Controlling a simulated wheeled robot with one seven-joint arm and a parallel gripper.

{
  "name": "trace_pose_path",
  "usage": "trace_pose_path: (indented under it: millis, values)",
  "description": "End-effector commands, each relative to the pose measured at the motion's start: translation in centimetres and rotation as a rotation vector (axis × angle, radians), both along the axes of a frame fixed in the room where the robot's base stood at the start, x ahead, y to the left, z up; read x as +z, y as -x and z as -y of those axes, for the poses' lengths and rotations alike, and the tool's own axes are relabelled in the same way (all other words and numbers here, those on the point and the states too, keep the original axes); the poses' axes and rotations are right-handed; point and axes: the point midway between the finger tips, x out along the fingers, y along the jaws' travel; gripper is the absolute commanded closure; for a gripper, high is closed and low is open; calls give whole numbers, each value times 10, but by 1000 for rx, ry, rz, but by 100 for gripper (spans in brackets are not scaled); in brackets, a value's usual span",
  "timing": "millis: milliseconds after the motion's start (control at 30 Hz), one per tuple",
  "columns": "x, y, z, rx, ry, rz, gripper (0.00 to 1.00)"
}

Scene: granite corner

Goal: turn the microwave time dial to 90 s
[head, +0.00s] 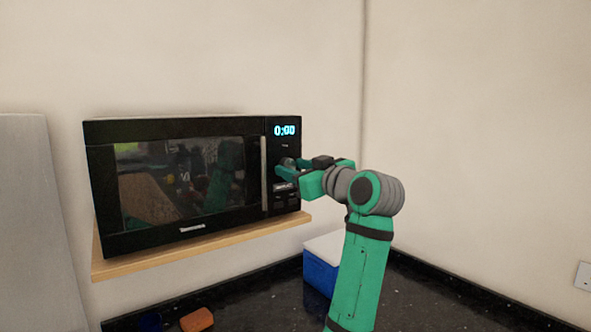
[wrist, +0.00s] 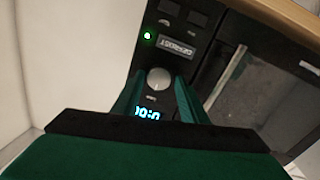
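The black microwave (head: 190,128) has its door closed and its display (head: 285,130) reads 0:00. The display also shows upside down and partly cut off in the wrist view (wrist: 147,113). The round grey time dial (wrist: 158,79) sits below the display on the control panel; in the head view my fingers hide part of it. My gripper (head: 286,168) is at the panel. In the wrist view its two green fingers stand one on each side of the dial, with a narrow gap visible. I cannot tell whether either finger touches it.
The microwave stands on a wooden shelf (head: 200,252). A blue and white box (head: 321,272) and an orange object (head: 197,320) are on the dark speckled counter (head: 440,295) below. The vertical door handle (head: 264,175) is just left of my gripper. The right wall is bare around my arm.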

Motion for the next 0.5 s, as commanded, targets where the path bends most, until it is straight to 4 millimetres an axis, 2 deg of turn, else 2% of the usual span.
trace_pose_path:
  millis: [33, 100, 500]
  values:
    - [0, 0, 0, 0, 0, 0, 74]
    - [0, 0, 0, 0, 0, 0, 91]
    - [0, 0, 1, -1, -40, -31, 91]
